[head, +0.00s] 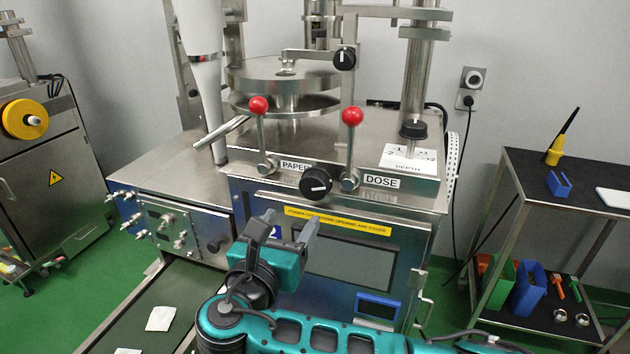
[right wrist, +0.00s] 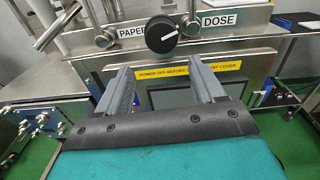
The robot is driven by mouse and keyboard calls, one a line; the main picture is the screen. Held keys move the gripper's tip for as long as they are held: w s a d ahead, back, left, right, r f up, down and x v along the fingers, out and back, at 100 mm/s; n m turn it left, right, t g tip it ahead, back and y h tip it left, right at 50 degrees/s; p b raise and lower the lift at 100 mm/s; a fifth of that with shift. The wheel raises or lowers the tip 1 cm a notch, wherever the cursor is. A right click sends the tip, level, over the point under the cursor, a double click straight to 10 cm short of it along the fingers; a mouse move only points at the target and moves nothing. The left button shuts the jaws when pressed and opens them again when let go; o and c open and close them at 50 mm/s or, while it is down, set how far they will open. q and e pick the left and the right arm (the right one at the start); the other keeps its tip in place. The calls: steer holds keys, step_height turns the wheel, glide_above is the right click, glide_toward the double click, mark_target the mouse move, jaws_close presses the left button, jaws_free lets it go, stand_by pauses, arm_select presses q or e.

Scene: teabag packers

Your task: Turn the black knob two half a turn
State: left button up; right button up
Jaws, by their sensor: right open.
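A black knob (head: 316,183) with a white pointer line sits on the front face of the steel machine, between the PAPER and DOSE labels. In the right wrist view the same knob (right wrist: 161,34) is ahead of and above the fingers, its line pointing to the upper right. My right gripper (head: 290,226) is open and empty, just below the knob and apart from it. Its two grey fingers also show in the right wrist view (right wrist: 155,80). Other black knobs sit on the DEPTH plate (head: 413,129) and on the upper arm (head: 344,58). My left gripper is not in view.
Two red-tipped levers, left (head: 258,105) and right (head: 352,116), rise on either side above the knob. A yellow warning strip (head: 338,222) and dark panel (head: 343,253) lie below it. A black-topped cart (head: 570,185) stands to the right.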

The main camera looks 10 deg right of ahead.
mark_target(312, 188)
steer(key=shift+h, duration=0.3)
steer(key=x, duration=0.8)
steer(key=r+x, duration=0.1)
steer(key=x, duration=0.4)
steer(key=shift+c, duration=0.2)
steer(key=c, duration=0.6)
steer(key=shift+c, duration=0.2)
